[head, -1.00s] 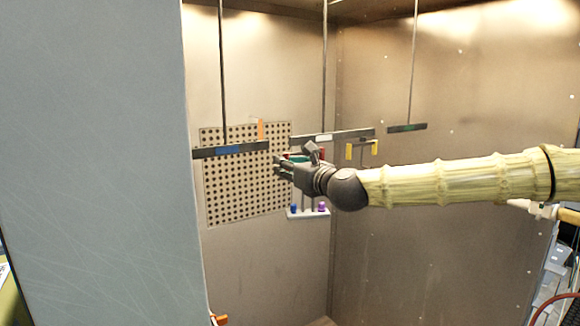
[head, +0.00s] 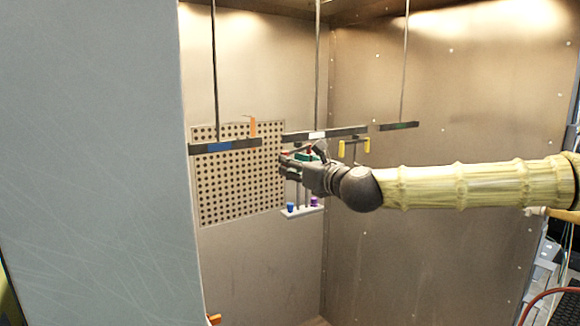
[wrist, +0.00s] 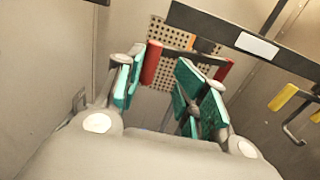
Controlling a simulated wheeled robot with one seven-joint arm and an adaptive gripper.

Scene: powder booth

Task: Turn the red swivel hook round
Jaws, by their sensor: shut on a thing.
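The red swivel hook hangs under the crossbar with the white label. In the wrist view it shows as a red upright piece (wrist: 151,62) at the left and another red piece (wrist: 224,68) at the right, joined by a thin bar. In the head view only small red bits (head: 284,155) show by the fingers. My gripper (head: 285,165) is just below that bar, its fingers pointing left. In the wrist view my gripper (wrist: 158,88) has teal-padded fingers on both sides of the left red piece, and it is shut on the hook. The fingers hide part of it.
The white-labelled crossbar (head: 345,131) runs just above my gripper. A yellow hook (head: 367,146) hangs to the right. A blue-labelled bar (head: 240,144) with an orange hook (head: 252,127) is left, before a perforated panel (head: 235,185).

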